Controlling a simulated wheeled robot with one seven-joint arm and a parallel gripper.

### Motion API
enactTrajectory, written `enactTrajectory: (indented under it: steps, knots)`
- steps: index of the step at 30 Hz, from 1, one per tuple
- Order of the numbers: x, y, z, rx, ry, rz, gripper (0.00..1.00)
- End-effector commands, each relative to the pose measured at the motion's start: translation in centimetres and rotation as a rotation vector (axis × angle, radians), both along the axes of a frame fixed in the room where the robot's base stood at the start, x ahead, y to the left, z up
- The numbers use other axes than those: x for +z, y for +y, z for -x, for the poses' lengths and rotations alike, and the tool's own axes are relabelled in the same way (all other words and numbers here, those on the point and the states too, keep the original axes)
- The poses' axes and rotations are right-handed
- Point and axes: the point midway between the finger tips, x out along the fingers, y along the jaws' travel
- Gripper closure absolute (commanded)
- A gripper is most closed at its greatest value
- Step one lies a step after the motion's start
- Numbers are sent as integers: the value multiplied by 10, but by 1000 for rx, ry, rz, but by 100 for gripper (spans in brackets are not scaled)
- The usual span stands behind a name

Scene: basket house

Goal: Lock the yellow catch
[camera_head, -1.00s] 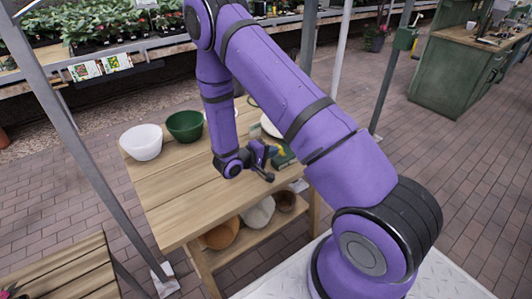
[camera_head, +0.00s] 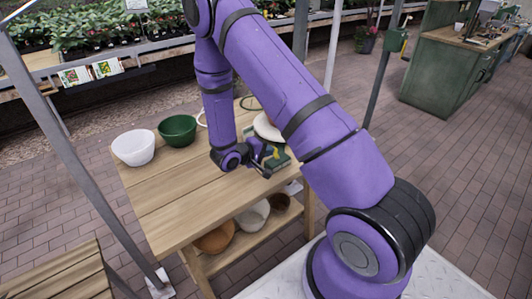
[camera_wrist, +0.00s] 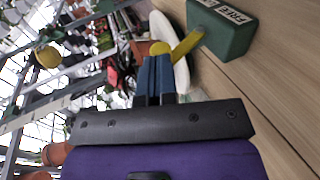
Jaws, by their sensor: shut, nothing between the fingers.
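The yellow catch (camera_wrist: 187,45) is a flat yellow lever with a round knob at its end, sticking out from a green block (camera_wrist: 228,32). The block carries a white label on which "FREE" can be read. My gripper (camera_wrist: 154,60) is shut and empty, its fingertips right at the knob; I cannot tell whether they touch it. In the head view the green block (camera_head: 278,161) sits on the wooden table beside my gripper (camera_head: 264,170), and the catch is mostly hidden by the fingers.
A white bowl (camera_head: 133,148) and a green bowl (camera_head: 178,131) stand at the table's far left. A round white thing (camera_head: 266,127) lies behind the block. The front of the table (camera_head: 190,205) is clear. Pots stand on the lower shelf.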

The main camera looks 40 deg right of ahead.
Motion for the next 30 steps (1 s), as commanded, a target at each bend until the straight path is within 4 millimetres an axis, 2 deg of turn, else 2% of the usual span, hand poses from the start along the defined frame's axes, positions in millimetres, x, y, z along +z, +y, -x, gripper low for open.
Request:
enactTrajectory:
  steps: [10, 22, 30]
  knots:
    - [17, -28, 0, -5, 5, -284, 100]
    - [23, -64, -2, -3, 16, -633, 100]
    - [21, -66, -2, 0, 22, -633, 100]
